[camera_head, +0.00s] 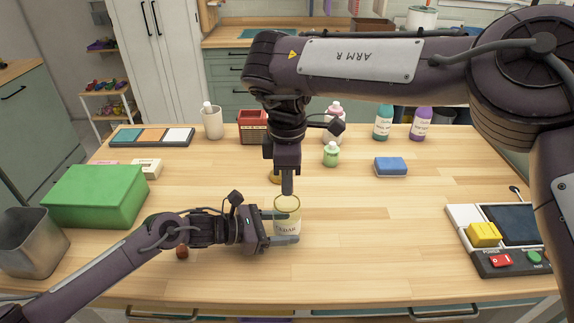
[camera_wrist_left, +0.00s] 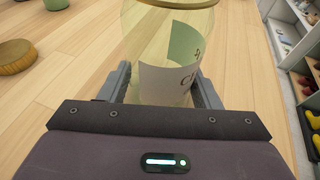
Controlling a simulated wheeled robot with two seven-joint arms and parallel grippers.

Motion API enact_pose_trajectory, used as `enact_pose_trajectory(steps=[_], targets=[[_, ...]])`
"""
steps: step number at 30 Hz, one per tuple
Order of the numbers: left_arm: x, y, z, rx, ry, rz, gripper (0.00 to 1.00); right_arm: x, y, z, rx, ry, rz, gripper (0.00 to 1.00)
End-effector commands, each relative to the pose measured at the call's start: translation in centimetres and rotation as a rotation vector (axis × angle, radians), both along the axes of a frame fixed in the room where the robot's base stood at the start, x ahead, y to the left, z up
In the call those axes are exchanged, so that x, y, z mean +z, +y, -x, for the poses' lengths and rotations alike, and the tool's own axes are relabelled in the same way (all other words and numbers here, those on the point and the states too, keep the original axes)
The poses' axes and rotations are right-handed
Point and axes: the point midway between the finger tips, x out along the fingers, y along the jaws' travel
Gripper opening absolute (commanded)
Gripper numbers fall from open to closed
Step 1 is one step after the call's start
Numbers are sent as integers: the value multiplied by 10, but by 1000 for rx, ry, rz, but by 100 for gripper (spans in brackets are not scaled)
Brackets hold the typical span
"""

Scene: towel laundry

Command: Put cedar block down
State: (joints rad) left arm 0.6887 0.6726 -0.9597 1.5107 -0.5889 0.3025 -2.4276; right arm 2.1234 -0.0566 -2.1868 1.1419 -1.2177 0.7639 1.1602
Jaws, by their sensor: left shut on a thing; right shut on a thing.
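A clear yellowish jar (camera_head: 287,222) with a white label, partly readable as "CEDAR", stands upright near the front middle of the table. My left gripper (camera_head: 286,228) is shut around its body from the left. In the left wrist view the jar (camera_wrist_left: 165,40) sits between the fingers, with no block visible in the part shown. I cannot clearly identify a cedar block in either view.
A green box (camera_head: 95,195) and metal bin (camera_head: 30,243) stand at the left. A blue sponge (camera_head: 390,166), light green bottle (camera_head: 331,155) and button panel (camera_head: 500,262) are farther right. Table right of the jar is clear.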

Motion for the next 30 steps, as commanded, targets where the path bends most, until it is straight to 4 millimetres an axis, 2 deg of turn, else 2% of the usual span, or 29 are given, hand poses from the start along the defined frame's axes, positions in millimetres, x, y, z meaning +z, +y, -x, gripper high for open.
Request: enact_pose_trajectory(steps=[6,16,17,22,30], targets=[[-2,0,1,0,3,-2,44,-12,0,0,0,-1,0,0],[-2,0,1,-1,3,-2,44,-14,0,0,0,-1,-1,0],[-2,0,1,-1,3,-2,44,-14,0,0,0,-1,-1,23],[-2,0,1,-1,3,-2,44,-14,0,0,0,-1,-1,45],[-2,0,1,-1,3,-2,44,-14,0,0,0,-1,-1,46]])
